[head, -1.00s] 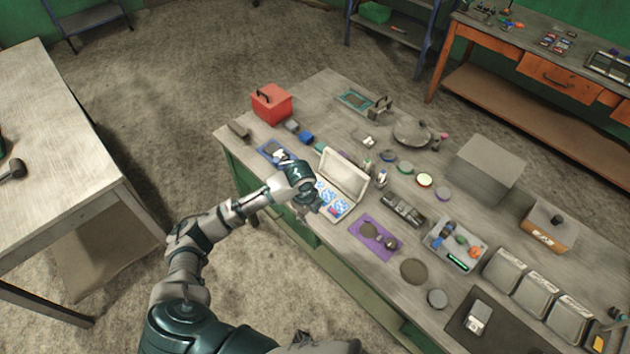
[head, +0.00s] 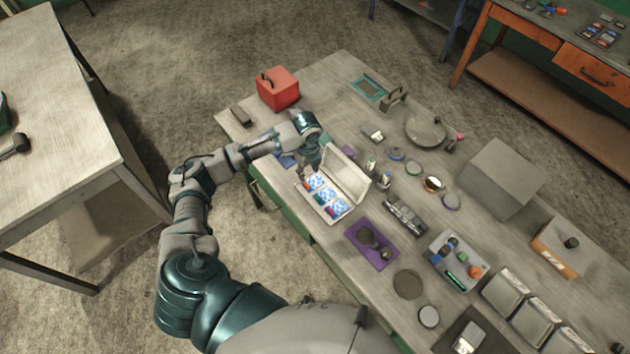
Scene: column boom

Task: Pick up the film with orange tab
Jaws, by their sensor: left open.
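An open white case (head: 310,205) stands near the front edge of the bench, its lid raised at the back. Inside lie blue-and-white patterned films (head: 326,196) in a row, each with a small coloured tab at its front end. The tab at the left end looks orange-red (head: 306,187), but it is too small to be sure. My left gripper (head: 309,162) is open and empty, pointing down just behind the case's left end, apart from the films. Its wrist hides part of the bench. My right gripper is out of view.
A red box (head: 278,88) stands behind my left wrist. A purple mat (head: 372,245) with dark round items lies right of the case. A grey bin (head: 455,262), small discs and a grey block (head: 500,176) crowd the bench further right.

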